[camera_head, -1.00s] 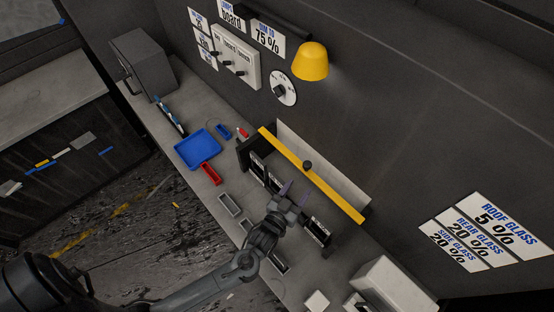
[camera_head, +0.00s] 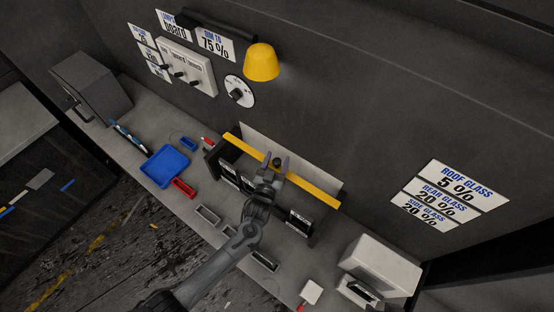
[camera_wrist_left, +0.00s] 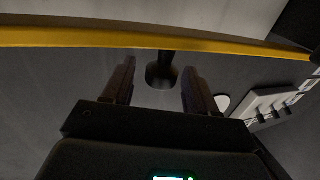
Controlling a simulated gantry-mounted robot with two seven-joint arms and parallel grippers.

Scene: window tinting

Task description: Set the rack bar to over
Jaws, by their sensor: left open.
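The yellow rack bar (camera_head: 310,187) runs diagonally along the top of the dark rack on the bench, in front of a pale panel. A dark knob (camera_head: 277,162) sits on the bar near its middle. My left gripper (camera_head: 276,164) is open, with its two fingers on either side of the knob in the head view. In the left wrist view the knob (camera_wrist_left: 161,72) shows between the open fingertips (camera_wrist_left: 155,78), with the yellow bar (camera_wrist_left: 150,40) just beyond. I cannot tell whether the fingers touch the knob. My right gripper is not seen.
The rack holds several dark labelled pieces (camera_head: 299,222). A blue tray (camera_head: 165,166) and red bin (camera_head: 184,189) lie to the left. A yellow lamp (camera_head: 261,62) and dial (camera_head: 238,93) are on the wall above. A white box (camera_head: 383,263) stands at right.

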